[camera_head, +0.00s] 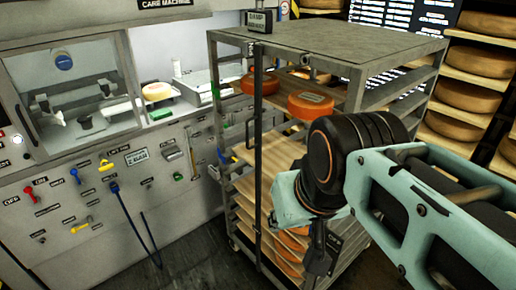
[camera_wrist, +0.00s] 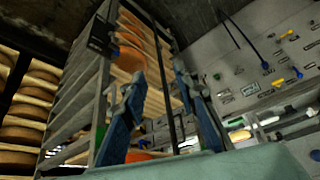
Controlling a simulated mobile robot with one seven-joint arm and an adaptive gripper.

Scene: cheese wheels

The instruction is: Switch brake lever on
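No single lever can be picked out as the brake lever, as the labels are too small to read. The panel also shows at the right in the wrist view (camera_wrist: 240,60). My gripper (camera_wrist: 159,73) has its two blue fingers apart, with nothing seen held between them. It points toward the wheeled metal rack (camera_head: 340,42). In the head view my wrist mostly hides the fingers.
The rack holds orange cheese wheels (camera_head: 311,105) and wooden shelves, close to my arm. A small sign (camera_head: 259,21) stands on its top. Shelves of cheese wheels (camera_head: 468,97) line the right wall. Dark floor (camera_head: 200,262) shows between panel and rack.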

